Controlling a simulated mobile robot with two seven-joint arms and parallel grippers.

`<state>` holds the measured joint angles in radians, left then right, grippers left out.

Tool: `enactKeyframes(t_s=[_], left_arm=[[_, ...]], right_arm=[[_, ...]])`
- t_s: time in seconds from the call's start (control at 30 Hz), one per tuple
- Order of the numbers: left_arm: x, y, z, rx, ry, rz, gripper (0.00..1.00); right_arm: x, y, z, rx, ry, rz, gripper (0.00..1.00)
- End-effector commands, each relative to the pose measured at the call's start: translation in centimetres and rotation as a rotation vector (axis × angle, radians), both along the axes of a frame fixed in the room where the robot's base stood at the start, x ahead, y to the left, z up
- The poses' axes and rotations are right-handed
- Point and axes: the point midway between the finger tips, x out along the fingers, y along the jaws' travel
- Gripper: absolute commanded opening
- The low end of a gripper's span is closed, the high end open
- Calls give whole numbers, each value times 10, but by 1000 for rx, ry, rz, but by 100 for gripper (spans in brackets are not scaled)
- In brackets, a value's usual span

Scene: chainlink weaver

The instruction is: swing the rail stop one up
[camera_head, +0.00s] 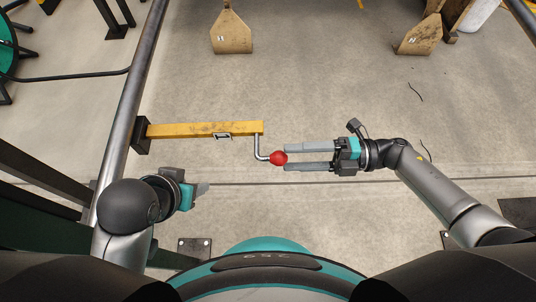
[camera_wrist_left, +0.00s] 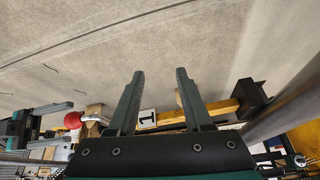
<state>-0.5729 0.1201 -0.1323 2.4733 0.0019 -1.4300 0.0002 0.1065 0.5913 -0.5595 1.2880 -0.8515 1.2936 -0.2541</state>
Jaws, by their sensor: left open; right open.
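The rail stop is a yellow bar (camera_head: 205,130) that reaches right from a dark bracket (camera_head: 141,134) on a steel rail. A bent metal rod at its free end carries a red ball (camera_head: 279,158). In the left wrist view the bar (camera_wrist_left: 220,108) shows behind my fingers, with a "1" plate (camera_wrist_left: 147,118) and the red ball (camera_wrist_left: 73,120). My right gripper (camera_head: 286,157) is open, its fingertips just at the ball, one on each side; contact is unclear. My left gripper (camera_head: 203,188) is open and empty, below the bar in the head view; it also shows in the left wrist view (camera_wrist_left: 160,72).
The steel rail (camera_head: 129,100) runs up the left side. Two worn yellow floor pieces (camera_head: 231,33) (camera_head: 419,36) stand at the back. A green reel (camera_head: 7,45) and a black cable (camera_head: 75,77) lie at the upper left. The floor between is mostly clear.

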Motion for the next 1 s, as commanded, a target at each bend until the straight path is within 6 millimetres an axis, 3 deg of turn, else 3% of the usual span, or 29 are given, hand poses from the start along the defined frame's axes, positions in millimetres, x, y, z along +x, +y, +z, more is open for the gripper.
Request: enactKeyframes(t_s=[0.1,0.3,0.73,1.0], left_arm=[[5,-7,-6,-18,-39,-14,50],[15,-16,-8,-43,-103,-28,50],[18,-19,-8,-55,-130,-33,50],[18,-19,-8,-54,-129,-33,50]], right_arm=[[0,25,-1,3,-1,0,65],[0,52,-2,3,1,-1,65],[0,62,-2,0,1,-2,65],[0,62,-2,1,1,-2,36]])
